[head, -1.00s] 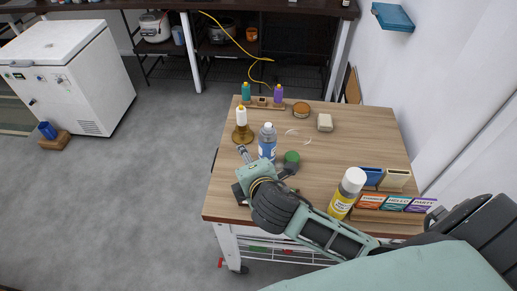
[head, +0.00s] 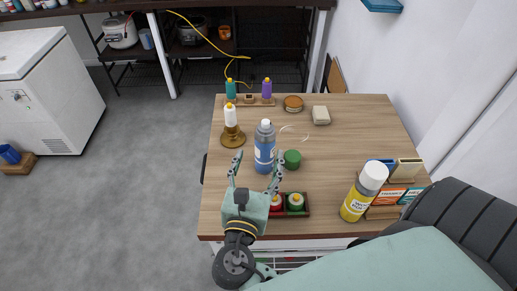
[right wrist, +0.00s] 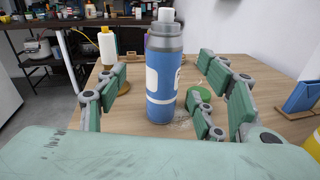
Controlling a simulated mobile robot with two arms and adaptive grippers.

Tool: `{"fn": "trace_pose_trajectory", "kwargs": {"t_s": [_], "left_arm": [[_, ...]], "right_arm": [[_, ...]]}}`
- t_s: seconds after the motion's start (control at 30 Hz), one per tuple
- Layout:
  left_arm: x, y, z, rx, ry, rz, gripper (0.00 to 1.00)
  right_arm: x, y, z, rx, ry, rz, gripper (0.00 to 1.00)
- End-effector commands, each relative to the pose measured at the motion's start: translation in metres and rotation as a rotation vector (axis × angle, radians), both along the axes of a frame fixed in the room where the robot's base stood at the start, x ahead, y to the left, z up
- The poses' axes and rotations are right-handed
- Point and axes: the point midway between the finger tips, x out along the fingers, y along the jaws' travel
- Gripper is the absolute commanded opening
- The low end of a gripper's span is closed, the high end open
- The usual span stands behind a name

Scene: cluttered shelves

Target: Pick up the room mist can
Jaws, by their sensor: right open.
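A blue can with a grey shoulder and white cap (head: 264,148) stands upright on the wooden table. Its label is too small to read, so I cannot confirm it is the room mist can. My right gripper (head: 258,158) is open and empty, pointing at the blue can from the near side. In the right wrist view the same can (right wrist: 164,82) stands between the spread fingers, beyond the palm, with gaps on both sides. A yellow can with a white cap (head: 364,192) stands at the table's right front. My left gripper is not in view.
A green round item (head: 292,159) sits just right of the blue can. A white bottle on a brown stand (head: 230,115) is behind left. A dark tray (head: 307,206) with small jars lies beside my right wrist. The table's (head: 345,143) right middle is clear.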

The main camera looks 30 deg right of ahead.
Motion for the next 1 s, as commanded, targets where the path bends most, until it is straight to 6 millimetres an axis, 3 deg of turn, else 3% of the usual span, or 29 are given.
{"fn": "trace_pose_trajectory", "kwargs": {"t_s": [0.17, 0.53, 0.73, 1.0], "left_arm": [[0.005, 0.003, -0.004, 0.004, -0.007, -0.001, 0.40], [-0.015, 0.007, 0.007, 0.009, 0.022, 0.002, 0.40], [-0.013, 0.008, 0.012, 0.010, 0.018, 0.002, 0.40], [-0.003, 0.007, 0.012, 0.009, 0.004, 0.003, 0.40]], "right_arm": [[-0.003, -0.003, 0.003, -0.087, 0.028, -0.021, 0.62], [0.030, -0.035, 0.003, -0.089, 0.026, -0.021, 0.62], [0.048, -0.052, 0.001, -0.087, 0.026, -0.019, 0.62], [0.050, -0.054, -0.001, -0.085, 0.027, -0.019, 0.62]]}}
